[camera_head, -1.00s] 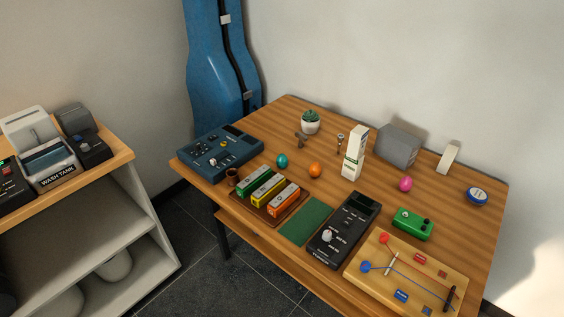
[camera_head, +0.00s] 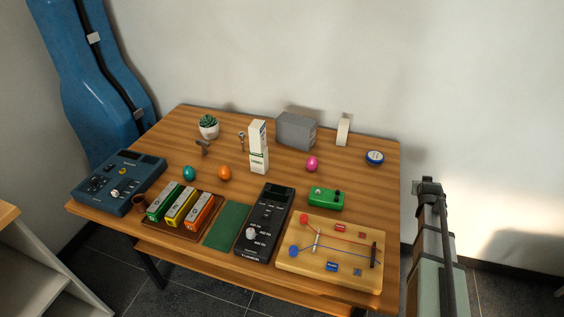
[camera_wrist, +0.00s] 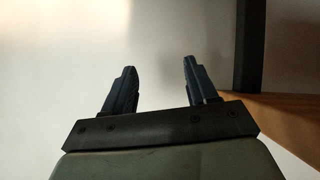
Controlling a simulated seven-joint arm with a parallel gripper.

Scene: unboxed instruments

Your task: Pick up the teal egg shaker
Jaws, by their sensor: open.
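The teal egg shaker (camera_head: 189,173) lies on the left part of the wooden table (camera_head: 330,182) in the head view, just left of an orange egg (camera_head: 224,173). It is not in the wrist view. My gripper shows in the wrist view (camera_wrist: 155,90) with its two dark fingers apart and nothing between them; a plain pale wall is behind it. In the head view my arm is at the right, beyond the table's right edge, far from the teal egg.
A rack of green, yellow and orange blocks (camera_head: 180,206) stands in front of the teal egg. A blue device (camera_head: 120,182) is to its left, a potted succulent (camera_head: 208,127) behind. A white carton (camera_head: 258,147) and pink egg (camera_head: 312,164) stand further right.

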